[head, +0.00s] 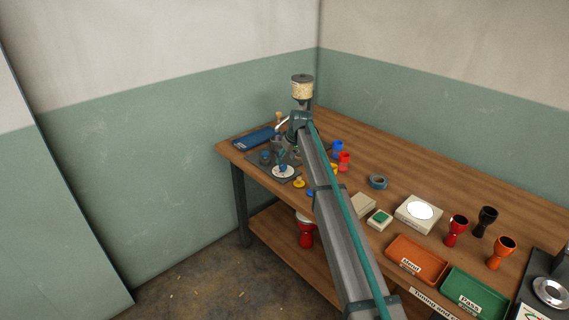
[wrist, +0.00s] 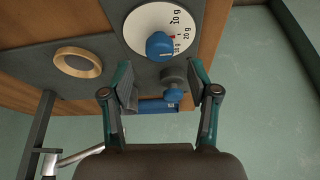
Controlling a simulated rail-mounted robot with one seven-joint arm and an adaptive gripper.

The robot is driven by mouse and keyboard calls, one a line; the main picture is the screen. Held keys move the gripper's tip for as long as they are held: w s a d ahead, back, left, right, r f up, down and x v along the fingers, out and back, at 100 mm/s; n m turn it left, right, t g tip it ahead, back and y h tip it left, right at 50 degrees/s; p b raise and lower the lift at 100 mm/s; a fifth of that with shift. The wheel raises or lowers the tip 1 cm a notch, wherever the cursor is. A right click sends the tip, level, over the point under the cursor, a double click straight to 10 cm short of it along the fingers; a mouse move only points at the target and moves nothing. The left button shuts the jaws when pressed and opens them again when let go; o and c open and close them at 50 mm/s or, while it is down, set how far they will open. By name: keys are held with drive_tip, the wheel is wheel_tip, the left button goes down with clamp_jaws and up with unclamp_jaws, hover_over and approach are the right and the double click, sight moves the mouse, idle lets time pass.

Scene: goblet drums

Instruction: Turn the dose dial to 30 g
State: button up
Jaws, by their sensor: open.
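The dose dial (wrist: 148,18) is a white disc with black gram marks. In the wrist view it is at the top, cut by the frame edge; 10 g and 20 g are readable, other marks are small. Its blue knob (wrist: 159,44) has a pale pointer line on its lower face, and a small red mark shows beside it. I cannot tell the exact setting. My gripper (wrist: 158,78) is open and empty, its fingers apart below the knob in the picture, not around it. In the head view the dial (head: 283,172) lies at the table's left end, near my gripper.
A grey-and-blue knob-like part (wrist: 173,82) shows between the fingers in the wrist view. A wooden ring (wrist: 78,62) is left of the dial. A hopper (head: 302,88), blue pad (head: 254,138) and small coloured cups (head: 343,161) stand nearby. Trays (head: 417,259) are nearer right.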

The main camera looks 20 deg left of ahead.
sight(283, 165)
drive_tip(key=shift+p+x, duration=0.3)
drive_tip(key=shift+x, duration=1.85)
drive_tip(key=c, duration=1.1)
drive_tip(key=shift+m, duration=0.3)
drive_tip(key=m, duration=0.2)
drive_tip(key=m+t+h+b, duration=0.1)
drive_tip(key=m, duration=0.1)
drive_tip(key=shift+s+a+t, duration=0.1)
drive_tip(key=shift+a+t, duration=0.05)
drive_tip(key=shift+t, duration=0.15)
drive_tip(key=m+h, duration=0.1)
drive_tip(key=m, duration=0.1)
drive_tip(key=m+h+b, duration=0.1)
drive_tip(key=m, duration=0.2)
drive_tip(key=shift+t, duration=0.4)
